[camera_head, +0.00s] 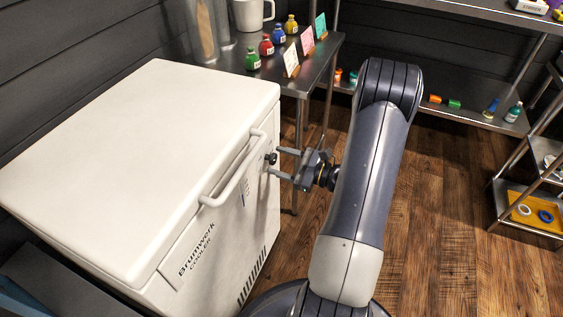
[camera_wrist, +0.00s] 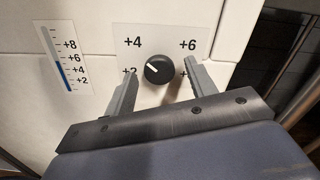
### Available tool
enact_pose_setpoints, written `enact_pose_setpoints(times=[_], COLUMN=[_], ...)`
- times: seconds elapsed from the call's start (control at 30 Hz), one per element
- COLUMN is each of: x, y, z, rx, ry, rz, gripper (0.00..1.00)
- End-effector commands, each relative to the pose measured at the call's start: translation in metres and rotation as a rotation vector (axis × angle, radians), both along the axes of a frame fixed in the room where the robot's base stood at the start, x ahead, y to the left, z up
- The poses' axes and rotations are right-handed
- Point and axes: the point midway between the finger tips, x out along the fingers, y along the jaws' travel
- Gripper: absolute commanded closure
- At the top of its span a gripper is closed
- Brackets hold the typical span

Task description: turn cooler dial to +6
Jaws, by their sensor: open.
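The white cooler (camera_head: 150,165) stands at the left in the head view, lid shut. Its black dial (camera_head: 270,158) is on the front near the right end of the handle. In the wrist view the dial (camera_wrist: 158,69) sits on a pale panel (camera_wrist: 160,35) marked +4 at upper left and +6 at upper right; the lower marks are partly hidden by my fingers. The dial's white pointer line points to the upper left, towards +4. My gripper (camera_head: 277,160) is open, with one finger (camera_wrist: 122,98) left of the dial and the other (camera_wrist: 203,78) right of it, apparently not touching it.
A thermometer strip (camera_wrist: 64,60) with a blue column is left of the panel. The cooler's handle (camera_head: 233,170) runs beside the dial. A metal table (camera_head: 315,60) with several bottles and cards stands behind. Wooden floor (camera_head: 440,190) is clear at right, before a shelf rack (camera_head: 530,170).

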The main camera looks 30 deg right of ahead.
Motion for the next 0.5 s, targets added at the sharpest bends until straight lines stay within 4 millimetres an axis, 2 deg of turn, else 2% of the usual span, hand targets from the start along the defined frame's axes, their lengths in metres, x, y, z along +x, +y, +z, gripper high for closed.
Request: enact_pose_setpoints(times=[0.2, 0.5], x=[0.0001, -0.0001], y=[0.0000, -0.0001], z=[0.0000, -0.0001], rx=[0.000, 0.000], ry=[0.000, 0.000], rz=[0.000, 0.000], gripper=[0.47, 0.71])
